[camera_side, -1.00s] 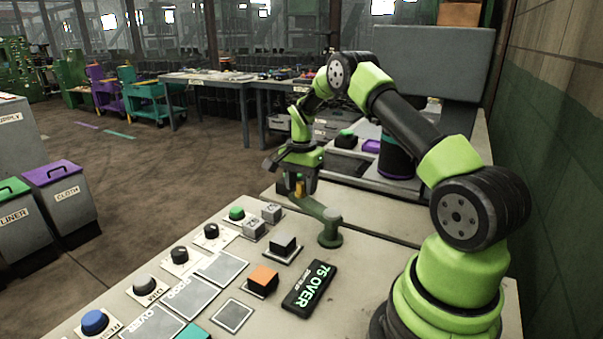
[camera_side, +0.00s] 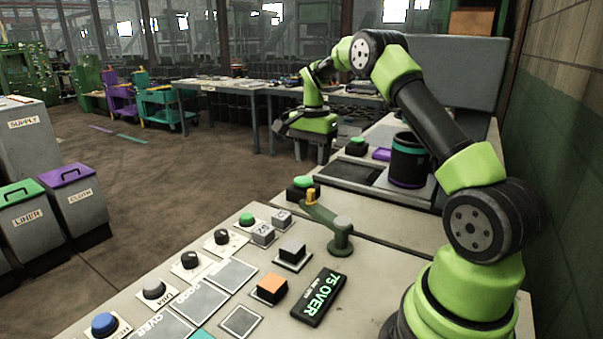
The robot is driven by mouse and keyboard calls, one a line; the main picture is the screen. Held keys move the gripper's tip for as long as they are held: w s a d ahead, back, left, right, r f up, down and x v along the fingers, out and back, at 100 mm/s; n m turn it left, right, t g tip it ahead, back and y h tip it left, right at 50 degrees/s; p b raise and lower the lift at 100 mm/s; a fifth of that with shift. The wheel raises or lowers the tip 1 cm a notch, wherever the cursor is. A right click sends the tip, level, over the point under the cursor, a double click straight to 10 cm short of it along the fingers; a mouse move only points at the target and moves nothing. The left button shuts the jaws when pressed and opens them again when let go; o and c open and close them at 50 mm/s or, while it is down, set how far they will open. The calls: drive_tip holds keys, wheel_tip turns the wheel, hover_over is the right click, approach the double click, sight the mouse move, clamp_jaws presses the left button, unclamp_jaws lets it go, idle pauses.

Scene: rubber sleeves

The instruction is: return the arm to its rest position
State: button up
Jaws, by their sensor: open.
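My gripper (camera_side: 311,158) hangs at the end of my green and black arm (camera_side: 425,110), in the upper middle of the view. It points down, and its grey fingers are apart with nothing seen between them. It is above and behind a dull green swivel piece (camera_side: 325,215), which has a yellow knob (camera_side: 311,195) and stands on the bench. A gap shows between the gripper and the knob.
A wall (camera_side: 570,180) is at the right.

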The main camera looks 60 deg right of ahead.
drive_tip(key=s+a+r+n+t, duration=0.35)
drive_tip(key=a+r+n, duration=0.25)
drive_tip(key=a+r, duration=0.75)
drive_tip(key=s+a+n+t+y, duration=0.2)
drive_tip(key=s+a+n, duration=0.6)
drive_tip(key=s+a, duration=0.4)
drive_tip(key=s+t, duration=0.1)
drive_tip(key=s, duration=0.3)
drive_tip(key=shift+s+t, duration=0.15)
drive_tip(key=shift+t, duration=0.2)
